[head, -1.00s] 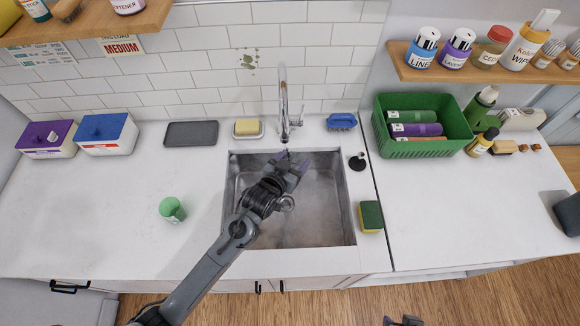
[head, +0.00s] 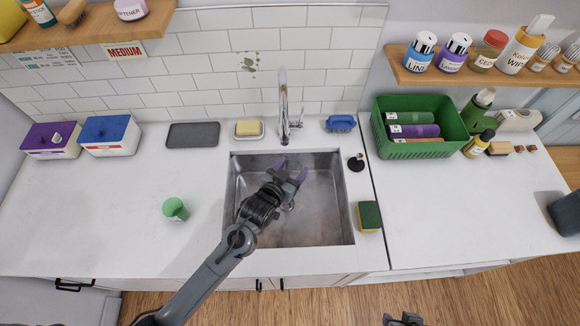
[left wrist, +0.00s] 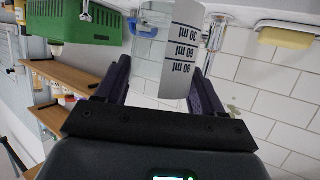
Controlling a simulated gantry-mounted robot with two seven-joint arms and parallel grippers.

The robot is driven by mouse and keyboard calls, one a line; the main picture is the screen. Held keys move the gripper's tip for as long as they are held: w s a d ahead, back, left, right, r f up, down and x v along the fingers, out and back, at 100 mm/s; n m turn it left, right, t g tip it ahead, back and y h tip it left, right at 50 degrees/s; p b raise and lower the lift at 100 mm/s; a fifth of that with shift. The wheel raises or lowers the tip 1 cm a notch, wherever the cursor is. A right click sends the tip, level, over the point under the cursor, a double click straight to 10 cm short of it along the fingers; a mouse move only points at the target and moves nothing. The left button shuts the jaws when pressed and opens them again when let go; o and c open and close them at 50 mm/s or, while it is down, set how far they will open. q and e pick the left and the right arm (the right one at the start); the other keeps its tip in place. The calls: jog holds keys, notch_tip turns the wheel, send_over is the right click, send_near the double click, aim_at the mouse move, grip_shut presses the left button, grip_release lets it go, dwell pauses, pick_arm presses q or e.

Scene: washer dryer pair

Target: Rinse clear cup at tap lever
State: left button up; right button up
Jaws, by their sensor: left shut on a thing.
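The clear cup (left wrist: 174,50), marked in ml, sits between the fingers of my left gripper (left wrist: 162,85) in the left wrist view. The gripper is shut on it. In the head view my left gripper (head: 291,173) is over the sink (head: 341,190), in front of and below the chrome tap (head: 284,108); the cup is hard to make out there. The tap also shows behind the cup in the left wrist view (left wrist: 216,32). No water stream is clear. A dark part of my right gripper (head: 404,319) shows at the bottom edge; its jaws are unclear.
A black stopper (head: 356,162) and a sponge (head: 369,216) are right of the sink. The left counter is mostly clear.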

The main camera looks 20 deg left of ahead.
pick_arm(q)
jog(key=shift+s+d+p, duration=0.7)
jog(key=shift+s+d, duration=0.2)
jog(key=shift+s, duration=0.25)
jog(key=shift+s+d+p, duration=0.65)
jog(key=shift+s+d, duration=0.25)
jog(key=shift+s, duration=0.25)
pick_arm(e)
jog(key=shift+r, duration=1.5)
pick_arm(q)
jog(key=shift+r, duration=0.1)
